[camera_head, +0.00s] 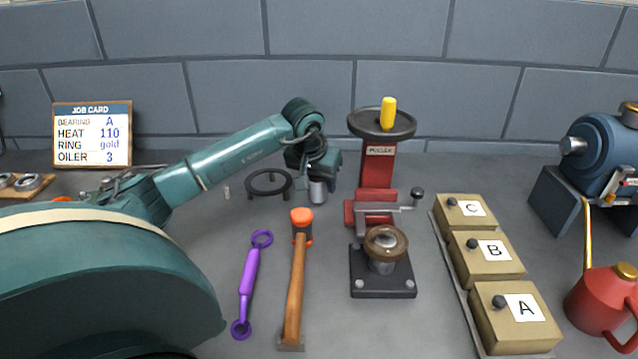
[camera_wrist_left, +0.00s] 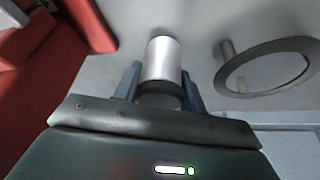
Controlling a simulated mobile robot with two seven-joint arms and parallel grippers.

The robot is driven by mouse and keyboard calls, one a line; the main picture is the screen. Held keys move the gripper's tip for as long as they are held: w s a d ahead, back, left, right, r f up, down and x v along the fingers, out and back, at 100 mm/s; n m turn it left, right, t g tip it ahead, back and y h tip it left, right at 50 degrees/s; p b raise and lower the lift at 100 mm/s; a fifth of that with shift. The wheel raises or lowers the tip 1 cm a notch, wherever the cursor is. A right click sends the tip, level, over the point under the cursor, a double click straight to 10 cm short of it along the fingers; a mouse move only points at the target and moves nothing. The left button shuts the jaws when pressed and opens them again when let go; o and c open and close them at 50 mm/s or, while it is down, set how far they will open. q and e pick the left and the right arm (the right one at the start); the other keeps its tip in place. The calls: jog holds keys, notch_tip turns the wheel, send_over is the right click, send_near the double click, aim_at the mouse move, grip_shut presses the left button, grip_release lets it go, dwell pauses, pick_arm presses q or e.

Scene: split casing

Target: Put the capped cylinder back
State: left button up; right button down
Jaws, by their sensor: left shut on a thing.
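The capped cylinder (camera_wrist_left: 163,62) is a small silver metal cylinder with a dark end. My left gripper (camera_wrist_left: 160,85) is shut on its dark end, with a blue finger on each side. In the head view the cylinder (camera_head: 318,192) hangs upright below my left gripper (camera_head: 316,172), between a dark ring stand and the red puller. I cannot tell whether its lower end touches the table. My right gripper is not in view.
The dark ring stand (camera_head: 269,182) is left of the cylinder, and the red puller (camera_head: 377,170) is close on its right. An orange-headed hammer (camera_head: 297,270) and a purple wrench (camera_head: 248,285) lie in front. Lettered boxes (camera_head: 485,252) stand at right.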

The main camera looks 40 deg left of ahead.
pick_arm(q)
jog(key=shift+f, duration=0.35)
jog(key=shift+f, duration=0.2)
jog(key=o, duration=1.1)
